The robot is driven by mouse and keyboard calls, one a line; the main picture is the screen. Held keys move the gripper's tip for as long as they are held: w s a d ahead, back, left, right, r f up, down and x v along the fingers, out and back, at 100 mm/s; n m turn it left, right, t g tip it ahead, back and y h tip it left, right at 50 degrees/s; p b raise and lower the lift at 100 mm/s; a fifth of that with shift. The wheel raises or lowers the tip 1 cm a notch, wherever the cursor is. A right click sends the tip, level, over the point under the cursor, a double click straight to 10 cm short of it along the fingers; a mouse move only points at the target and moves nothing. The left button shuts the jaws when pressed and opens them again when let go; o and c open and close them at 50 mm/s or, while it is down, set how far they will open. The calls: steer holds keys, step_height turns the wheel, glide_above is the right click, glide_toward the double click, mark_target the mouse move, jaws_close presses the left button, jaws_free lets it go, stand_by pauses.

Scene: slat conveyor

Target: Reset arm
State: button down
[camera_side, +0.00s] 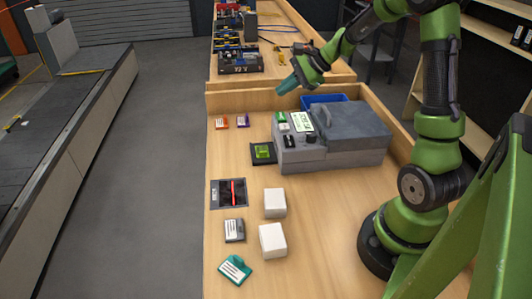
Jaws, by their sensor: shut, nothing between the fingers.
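My green arm rises from its round base on the wooden bench (325,225) at the right. My gripper (287,87) hangs above the far part of the bench, to the left of my upper arm. It is shut and empty, and it is apart from everything below it. Its fingertips are small in this view.
A grey machine (345,137) with a small screen stands mid-bench, a blue bin (322,100) behind it. White blocks (273,240), small labelled items (235,270) and a dark tray (229,193) lie nearer. A conveyor (40,150) runs at left across a floor gap.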

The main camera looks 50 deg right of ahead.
stand_by(0.3)
steer(key=shift+s+f, duration=0.1)
steer(key=shift+f, duration=0.05)
steer(key=s+a+n, duration=0.1)
steer(key=s+a+n+g, duration=0.1)
steer(key=s, duration=0.1)
steer(key=shift+a+f+g, duration=0.2)
steer(key=shift+f+g, duration=0.1)
steer(key=shift+f, duration=0.1)
steer(key=s+a+r+n+h, duration=0.1)
steer(key=s+a+r+n, duration=0.3)
steer(key=s+a+n, duration=0.3)
steer(key=s+a+r+n+h, duration=0.1)
steer(key=s+a+r+n, duration=0.4)
steer(key=s+a+n, duration=0.3)
steer(key=a, duration=0.3)
steer(key=shift+s+r+n, duration=0.15)
steer(key=shift+s+n, duration=0.1)
steer(key=shift+n, duration=0.05)
